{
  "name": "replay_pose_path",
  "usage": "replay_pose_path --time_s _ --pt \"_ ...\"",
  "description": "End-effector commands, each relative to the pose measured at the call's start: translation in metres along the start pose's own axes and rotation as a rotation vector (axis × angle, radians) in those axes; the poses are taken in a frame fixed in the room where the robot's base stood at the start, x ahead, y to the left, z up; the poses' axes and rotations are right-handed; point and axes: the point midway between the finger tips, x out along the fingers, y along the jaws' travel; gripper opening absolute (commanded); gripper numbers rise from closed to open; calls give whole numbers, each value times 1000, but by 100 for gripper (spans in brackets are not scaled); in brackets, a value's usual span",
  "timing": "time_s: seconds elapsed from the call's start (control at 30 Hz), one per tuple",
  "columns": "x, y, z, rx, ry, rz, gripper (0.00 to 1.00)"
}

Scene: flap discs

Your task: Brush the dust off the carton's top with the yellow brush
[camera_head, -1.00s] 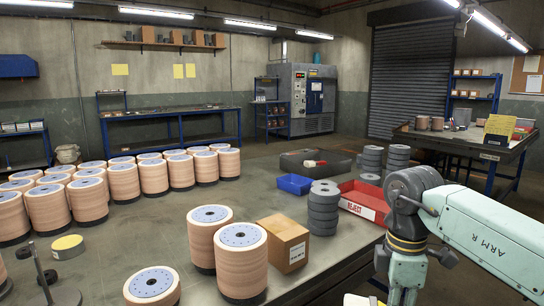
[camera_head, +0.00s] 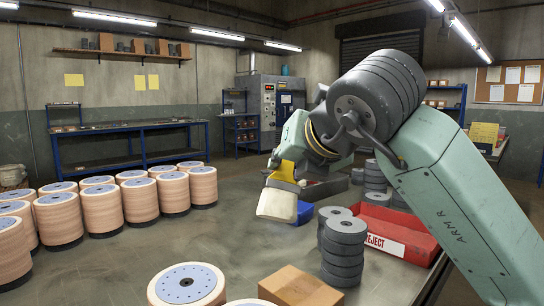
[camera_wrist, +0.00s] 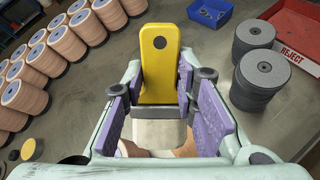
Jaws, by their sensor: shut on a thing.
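The yellow brush (camera_head: 284,172) is in my gripper (camera_head: 287,184), its pale bristles (camera_head: 277,206) pointing down toward the front. In the wrist view the yellow brush (camera_wrist: 160,62) sits between the two purple finger pads of my gripper (camera_wrist: 164,112), which is shut on it. The brown carton (camera_head: 298,288) is at the bottom edge of the head view, partly cut off. The brush is in the air above and beyond it, apart from it. In the wrist view, brown patches behind the fingers are mostly hidden. I cannot make out dust on the carton's top.
Several tall disc stacks (camera_head: 140,200) fill the left of the table. A disc stack (camera_head: 188,284) stands left of the carton. Grey disc stacks (camera_head: 342,250) stand right behind it, beside the red reject bin (camera_head: 398,236). A blue bin (camera_wrist: 210,12) lies beyond.

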Motion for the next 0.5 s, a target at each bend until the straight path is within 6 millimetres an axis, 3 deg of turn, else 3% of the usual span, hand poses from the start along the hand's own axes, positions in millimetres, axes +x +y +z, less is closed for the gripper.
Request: replay_pose_path --time_s 0.23,0.5 --pt "-7 3 3 -15 -26 43 0" --pt "6 -5 -20 -13 -24 43 0"
